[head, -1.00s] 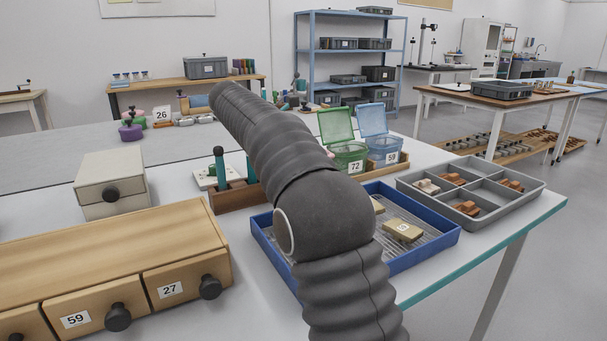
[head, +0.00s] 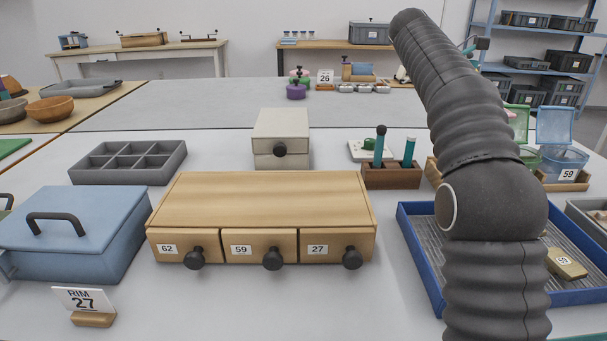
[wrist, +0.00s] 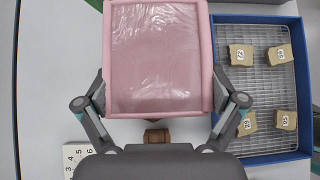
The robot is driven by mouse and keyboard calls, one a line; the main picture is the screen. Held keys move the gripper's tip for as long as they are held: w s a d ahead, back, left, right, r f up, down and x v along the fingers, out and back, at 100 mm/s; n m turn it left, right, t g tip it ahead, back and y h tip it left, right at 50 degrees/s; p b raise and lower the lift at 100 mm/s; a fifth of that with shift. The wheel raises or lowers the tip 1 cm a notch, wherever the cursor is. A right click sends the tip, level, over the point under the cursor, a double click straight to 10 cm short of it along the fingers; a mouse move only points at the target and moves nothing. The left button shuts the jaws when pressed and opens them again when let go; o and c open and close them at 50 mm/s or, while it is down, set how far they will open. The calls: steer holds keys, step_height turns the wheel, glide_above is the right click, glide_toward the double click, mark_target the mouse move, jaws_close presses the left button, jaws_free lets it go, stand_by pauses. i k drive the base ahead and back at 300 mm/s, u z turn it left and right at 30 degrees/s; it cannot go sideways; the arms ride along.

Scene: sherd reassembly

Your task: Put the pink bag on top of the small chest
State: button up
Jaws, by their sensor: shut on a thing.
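The pink bag (wrist: 158,60), a flat framed pouch with a clear shiny face, is between the fingers of my gripper (wrist: 158,95) in the wrist view. The gripper is shut on it at both sides. In the head view, my arm rises at the right, and the gripper and bag are not visible. A small off-white chest (head: 281,125) with drawers and a dark knob stands near the table's middle, its top bare. In front of it is a wider wooden chest (head: 262,200) with three drawers labelled 62, 59 and 27, its top also bare.
A blue tray (head: 426,258) with labelled sherds lies at the right; the wrist view shows it too (wrist: 214,60). A wooden holder (head: 391,178) with teal-handled tools stands right of the small chest. A grey compartment tray (head: 128,165) and blue lidded box (head: 70,230) are left.

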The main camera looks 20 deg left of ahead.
mark_target(245, 195)
steer(key=k, duration=0.5)
steer(key=u, duration=1.75)
steer(key=k, duration=0.5)
steer(key=z, duration=0.6)
steer(key=i, duration=0.4)
steer(key=u, duration=0.05)
